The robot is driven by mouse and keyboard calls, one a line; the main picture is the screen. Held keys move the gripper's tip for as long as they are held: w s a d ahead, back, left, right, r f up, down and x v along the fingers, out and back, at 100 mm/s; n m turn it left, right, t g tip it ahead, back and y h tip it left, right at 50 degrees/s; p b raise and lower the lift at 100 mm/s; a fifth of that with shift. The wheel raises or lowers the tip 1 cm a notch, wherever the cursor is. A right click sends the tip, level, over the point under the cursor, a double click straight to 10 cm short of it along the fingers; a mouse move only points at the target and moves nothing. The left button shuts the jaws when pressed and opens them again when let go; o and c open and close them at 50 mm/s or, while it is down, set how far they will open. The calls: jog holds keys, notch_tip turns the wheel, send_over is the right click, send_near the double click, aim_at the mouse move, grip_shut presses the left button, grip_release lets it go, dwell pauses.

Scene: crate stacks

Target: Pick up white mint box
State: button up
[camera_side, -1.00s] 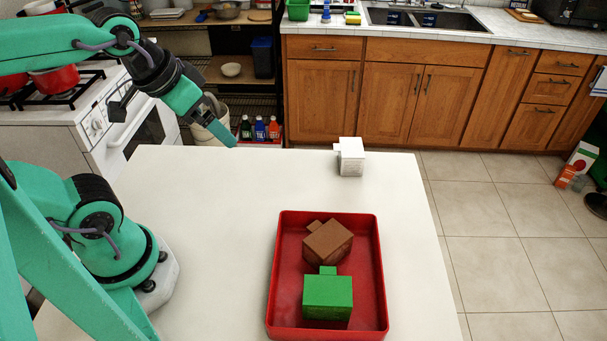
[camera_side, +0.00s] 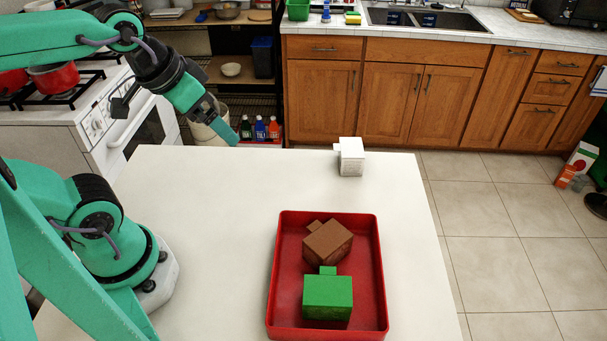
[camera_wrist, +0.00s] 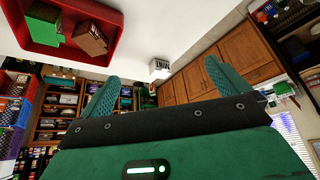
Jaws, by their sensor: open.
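The white mint box (camera_side: 351,158) stands on the white table near its far edge, with a small tab on its left side. In the wrist view the white mint box (camera_wrist: 160,69) shows dark lettering and appears beyond and between my fingers. My gripper (camera_side: 235,141) is above the table's far left part, well to the left of the box and apart from it. In the wrist view my gripper (camera_wrist: 158,80) has its two green fingers spread wide with nothing held between them.
A red tray (camera_side: 377,255) lies on the table, nearer than the mint box. It holds a brown box (camera_side: 328,243) and a green box (camera_side: 328,296). The table (camera_side: 215,215) is clear between my base and the tray, and around the mint box.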

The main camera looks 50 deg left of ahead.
jog(key=w+r+m+g, duration=0.1)
jog(key=w+r+m, duration=0.1)
jog(key=w, duration=0.7)
jog(key=m+g, duration=0.5)
jog(key=m, duration=0.1)
send_over(352, 147)
jog(key=f, duration=1.7)
jog(key=shift+s+f, duration=0.35)
jog(key=shift+f, duration=0.05)
jog(key=shift+w+f, duration=0.25)
jog(key=shift+f, duration=1.5)
jog(key=shift+f, duration=2.6)
